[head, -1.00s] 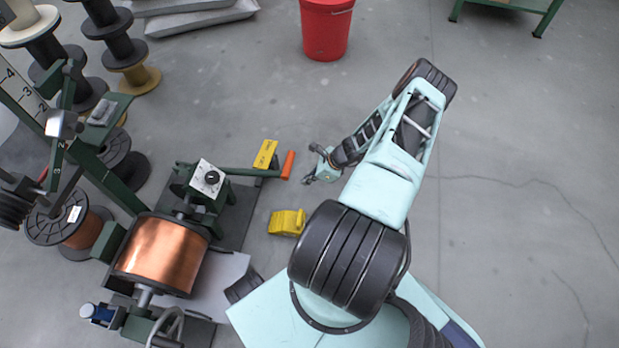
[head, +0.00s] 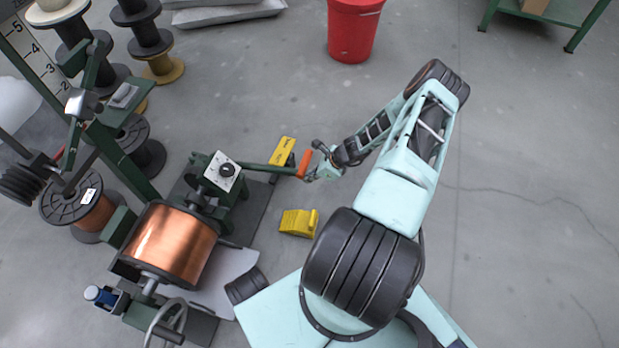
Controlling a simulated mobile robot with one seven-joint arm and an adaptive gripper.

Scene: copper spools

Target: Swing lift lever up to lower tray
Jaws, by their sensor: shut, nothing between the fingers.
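The lift lever is a dark green bar (head: 265,168) with an orange grip (head: 305,163) at its right end. It reaches right from the green winding machine (head: 228,207), roughly level in the picture. My gripper (head: 314,172) is shut and empty at the right side of the orange grip. It looks very near or touching the grip, but I cannot tell which from above. A large copper spool (head: 172,243) sits in the machine, below and left of the lever. I cannot clearly make out the tray.
A yellow block (head: 284,151) stands behind the lever and a yellow wedge (head: 298,222) lies on the floor in front. A red bucket (head: 352,30) stands at the back. Several black spools (head: 150,40) stand back left. The floor (head: 520,150) on the right is mostly clear.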

